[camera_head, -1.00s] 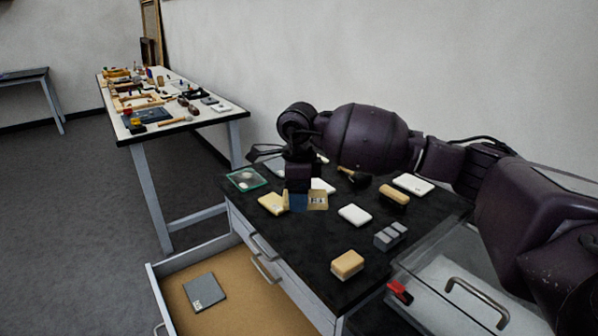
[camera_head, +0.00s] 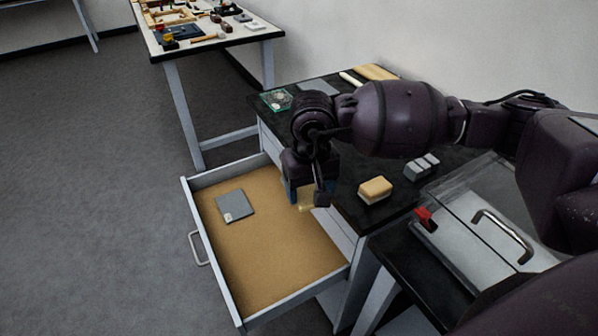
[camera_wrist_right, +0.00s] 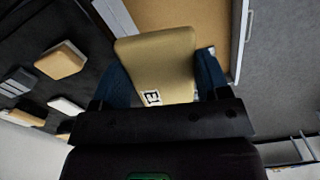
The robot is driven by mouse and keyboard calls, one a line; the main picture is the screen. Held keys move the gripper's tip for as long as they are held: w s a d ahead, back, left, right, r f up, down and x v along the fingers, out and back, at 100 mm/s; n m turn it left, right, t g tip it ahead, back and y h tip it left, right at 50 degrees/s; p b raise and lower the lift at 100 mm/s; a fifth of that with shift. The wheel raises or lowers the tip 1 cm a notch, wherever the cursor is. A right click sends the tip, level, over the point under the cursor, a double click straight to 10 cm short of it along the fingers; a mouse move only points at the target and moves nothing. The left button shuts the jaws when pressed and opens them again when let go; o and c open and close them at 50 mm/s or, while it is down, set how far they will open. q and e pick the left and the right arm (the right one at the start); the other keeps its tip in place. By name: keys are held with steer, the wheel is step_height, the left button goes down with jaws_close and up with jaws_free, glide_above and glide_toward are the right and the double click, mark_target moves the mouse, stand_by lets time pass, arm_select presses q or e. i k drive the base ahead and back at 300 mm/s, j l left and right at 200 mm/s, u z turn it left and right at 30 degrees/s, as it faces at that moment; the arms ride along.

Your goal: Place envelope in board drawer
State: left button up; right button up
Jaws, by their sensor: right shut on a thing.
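My right gripper (camera_head: 312,193) is shut on a tan envelope (camera_head: 305,203), held above the right inner side of the open drawer near the cabinet's front edge. In the right wrist view the envelope (camera_wrist_right: 160,62) sits between the blue fingers, with a dark printed label near the grip. The drawer (camera_head: 280,262) is pulled out, with a tan bottom and pale grey walls. A flat grey piece with a small label (camera_head: 234,205) lies in its far left part. My left gripper is not in view.
The black cabinet top (camera_head: 350,205) carries a yellow-topped block (camera_head: 375,189), grey blocks (camera_head: 422,167) and a glass dish (camera_head: 277,99). A clear-lidded box with a handle (camera_head: 480,210) stands at the right. Most of the drawer bottom is bare.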

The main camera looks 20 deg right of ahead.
mark_target(260, 272)
steer(key=j+z, duration=0.15)
steer(key=j, duration=0.3)
steer(key=k+j+z, duration=0.2)
steer(key=j, duration=0.25)
steer(key=j+z, duration=0.15)
steer(key=j, duration=0.3)
